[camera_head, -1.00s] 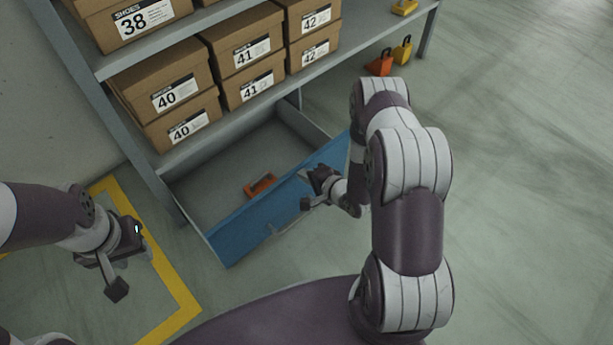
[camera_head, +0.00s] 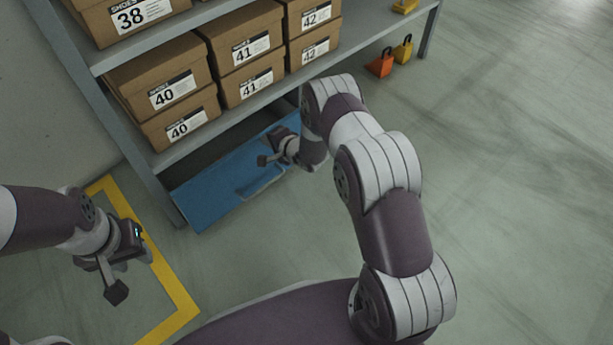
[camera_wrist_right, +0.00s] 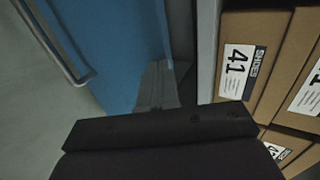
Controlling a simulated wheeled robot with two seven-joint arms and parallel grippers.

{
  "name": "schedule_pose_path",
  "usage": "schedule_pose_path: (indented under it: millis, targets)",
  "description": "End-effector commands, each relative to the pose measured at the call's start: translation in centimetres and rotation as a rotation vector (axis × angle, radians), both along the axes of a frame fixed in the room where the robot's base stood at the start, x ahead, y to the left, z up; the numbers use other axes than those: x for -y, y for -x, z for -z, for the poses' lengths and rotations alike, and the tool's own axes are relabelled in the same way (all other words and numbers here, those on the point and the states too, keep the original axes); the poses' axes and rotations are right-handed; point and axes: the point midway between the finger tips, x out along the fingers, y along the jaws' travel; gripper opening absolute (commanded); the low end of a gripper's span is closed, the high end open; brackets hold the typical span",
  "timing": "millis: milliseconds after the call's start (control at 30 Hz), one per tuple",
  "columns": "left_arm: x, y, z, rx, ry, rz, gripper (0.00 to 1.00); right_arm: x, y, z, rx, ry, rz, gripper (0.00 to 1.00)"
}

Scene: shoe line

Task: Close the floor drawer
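The floor drawer under the shelf's lowest level shows its blue front (camera_head: 215,192), close to the shelf. A narrow dark gap remains between the front and the shelf above. The blue front also fills the upper left of the right wrist view (camera_wrist_right: 125,45), with a thin metal bar handle (camera_wrist_right: 58,45) on it. My right gripper (camera_head: 272,150) is at the right part of the drawer front; I cannot tell whether it touches, nor whether its fingers are apart. My left gripper (camera_head: 130,270) is open and empty, left of the drawer above the floor. The drawer's inside is mostly hidden.
The grey shelf (camera_head: 190,143) holds several brown shoe boxes (camera_head: 163,85) above the drawer. A yellow floor line (camera_head: 170,275) runs at the left. Orange (camera_head: 380,65) and yellow (camera_head: 403,50) objects stand beneath the shelf's right end. The floor at the right is clear.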

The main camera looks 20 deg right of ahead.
Motion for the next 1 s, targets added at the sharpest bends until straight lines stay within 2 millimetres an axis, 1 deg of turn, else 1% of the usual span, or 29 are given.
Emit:
schedule_pose_path:
  millis: [33, 200, 400, 600, 1000]
  targets:
    - [0.0, 0.0, 0.8, 0.000, 0.000, 0.000, 0.39, -0.4, -1.0, 0.4, 0.002, 0.000, -0.002, 0.00]
    - [0.0, 0.0, 1.9, 0.000, 0.000, 0.000, 0.39, -1.5, -4.2, 0.4, 0.001, 0.000, 0.000, 0.00]
    - [0.0, 0.0, 2.7, 0.000, 0.000, 0.000, 0.39, -2.4, -6.6, 0.3, -0.001, 0.000, 0.000, 0.00]
    - [0.0, 0.0, 3.0, 0.000, 0.000, 0.000, 0.39, -2.8, -7.7, 0.2, -0.001, 0.000, 0.000, 0.00]
    - [0.0, 0.0, 3.0, 0.000, 0.000, 0.000, 0.39, -2.9, -8.3, -0.3, 0.008, -0.002, 0.002, 0.00]
